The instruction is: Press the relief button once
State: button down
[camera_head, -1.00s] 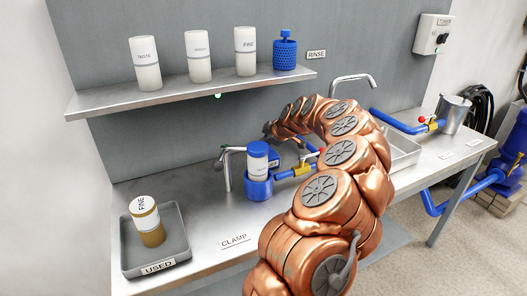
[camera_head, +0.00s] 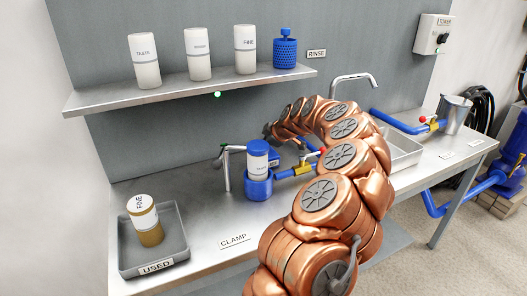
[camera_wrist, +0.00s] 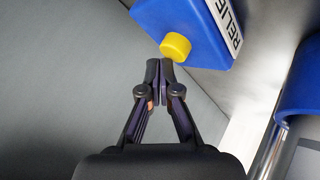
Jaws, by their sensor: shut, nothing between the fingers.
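The relief button (camera_wrist: 175,46) is a yellow knob on a blue box (camera_wrist: 190,22) with a white label reading "RELIE", cut off at the frame edge, in the wrist view. My gripper (camera_wrist: 159,68) is shut and empty. Its fingertips are right at the lower left edge of the yellow button in the picture; I cannot tell whether they touch it. In the head view, part of the blue box (camera_head: 273,158) shows behind the blue-capped canister, and my copper arm hides the gripper and the button.
A blue-capped canister (camera_head: 258,165) stands in a blue holder (camera_head: 259,187) beside a clamp post (camera_head: 227,170). A shelf (camera_head: 180,92) with white canisters hangs above. A grey tray (camera_head: 176,250) holds a "FINE" canister.

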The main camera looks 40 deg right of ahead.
jog(key=shift+f+b, duration=0.7)
jog(key=shift+b, duration=0.05)
dwell(0.8)
jog(key=shift+r, duration=0.15)
dwell(0.3)
jog(key=shift+r, duration=0.95)
jog(key=shift+r, duration=0.15)
jog(key=shift+r, duration=2.4)
